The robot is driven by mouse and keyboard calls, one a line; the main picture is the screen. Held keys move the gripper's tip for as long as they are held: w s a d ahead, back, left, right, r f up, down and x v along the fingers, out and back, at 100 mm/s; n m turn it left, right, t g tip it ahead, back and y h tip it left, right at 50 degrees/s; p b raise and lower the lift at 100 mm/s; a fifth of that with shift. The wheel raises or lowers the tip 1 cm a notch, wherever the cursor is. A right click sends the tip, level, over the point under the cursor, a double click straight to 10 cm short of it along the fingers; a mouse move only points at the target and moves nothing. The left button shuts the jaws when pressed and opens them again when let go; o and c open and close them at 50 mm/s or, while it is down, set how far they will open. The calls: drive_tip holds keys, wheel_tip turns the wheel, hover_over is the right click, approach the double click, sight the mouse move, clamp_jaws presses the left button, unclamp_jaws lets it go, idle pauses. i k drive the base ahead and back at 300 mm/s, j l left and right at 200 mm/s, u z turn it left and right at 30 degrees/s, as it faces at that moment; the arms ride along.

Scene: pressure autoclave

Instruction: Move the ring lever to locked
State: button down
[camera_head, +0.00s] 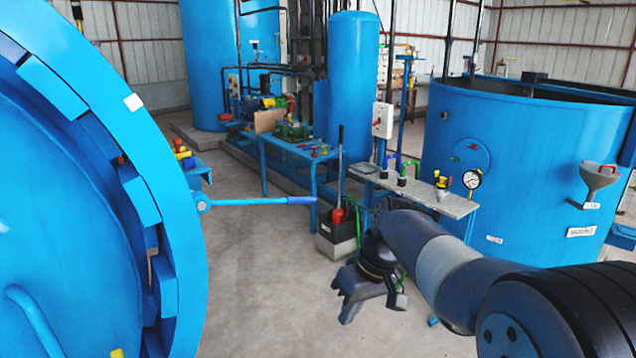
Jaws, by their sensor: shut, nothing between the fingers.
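The ring lever (258,201) is a light-blue rod with a darker blue grip at its right end. It sticks out roughly level to the right from the rim of the big blue autoclave ring (178,215) at the left. My gripper (368,306) is dark, points downward, and hangs to the right of and below the lever's grip, apart from it. Its fingers are shut with nothing held. The ring's locking position marks cannot be made out.
A blue workbench (293,150) and a grey shelf (420,187) with valves and a gauge stand behind. A large blue tank (520,160) is at right. The floor below the lever is clear.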

sight(197, 196)
drive_tip(key=i, duration=1.35)
drive_tip(key=i+l+u, duration=0.1)
drive_tip(key=i, duration=1.3)
